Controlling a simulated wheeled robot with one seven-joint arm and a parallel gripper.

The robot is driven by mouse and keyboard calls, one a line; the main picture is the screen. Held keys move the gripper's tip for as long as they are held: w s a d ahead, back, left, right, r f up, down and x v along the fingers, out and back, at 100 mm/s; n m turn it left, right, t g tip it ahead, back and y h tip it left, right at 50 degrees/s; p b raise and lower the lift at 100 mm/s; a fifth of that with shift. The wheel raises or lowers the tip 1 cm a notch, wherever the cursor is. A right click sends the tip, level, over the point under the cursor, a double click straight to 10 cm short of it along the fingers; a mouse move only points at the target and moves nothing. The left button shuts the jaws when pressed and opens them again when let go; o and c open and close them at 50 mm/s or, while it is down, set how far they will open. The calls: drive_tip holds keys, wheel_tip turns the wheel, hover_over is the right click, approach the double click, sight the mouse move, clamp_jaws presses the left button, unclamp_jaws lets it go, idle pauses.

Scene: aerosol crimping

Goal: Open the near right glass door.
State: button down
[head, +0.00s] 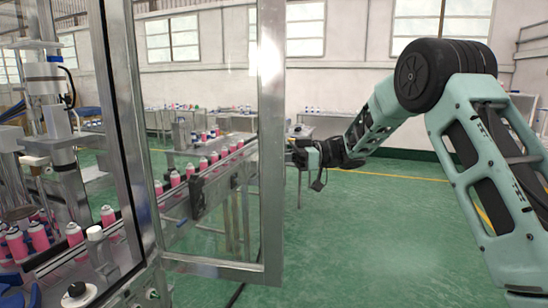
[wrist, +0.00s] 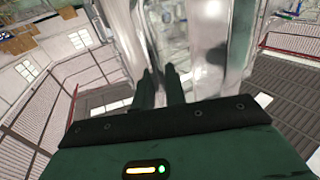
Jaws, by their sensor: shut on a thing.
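The near right glass door (head: 271,150) is a tall clear pane in a silver metal frame, in the middle of the head view. It stands out from the machine's upright post (head: 118,130), with a wide span of floor and conveyor seen through its glass. My gripper (head: 289,147) is at the door's right frame edge, about halfway up. In the wrist view, the two dark fingers (wrist: 158,73) are close together at the shiny door frame (wrist: 205,40). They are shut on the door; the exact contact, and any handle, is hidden.
A conveyor (head: 230,160) with several pink cans runs behind the glass. The crimping machine (head: 48,90) and more pink cans (head: 40,237) stand at the left. Green floor (head: 370,240) is free to the right of the door. Tables line the back wall.

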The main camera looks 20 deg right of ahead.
drive_tip(key=shift+w+r, duration=0.1)
drive_tip(key=shift+w, duration=0.05)
drive_tip(key=c, duration=1.5)
unclamp_jaws()
drive_tip(key=shift+c, duration=0.2)
drive_tip(key=shift+d, duration=0.1)
drive_tip(key=s+d+b, duration=0.3)
drive_tip(key=d+b, duration=0.2)
drive_tip(key=d, duration=1.2)
drive_tip(key=shift+s, duration=0.1)
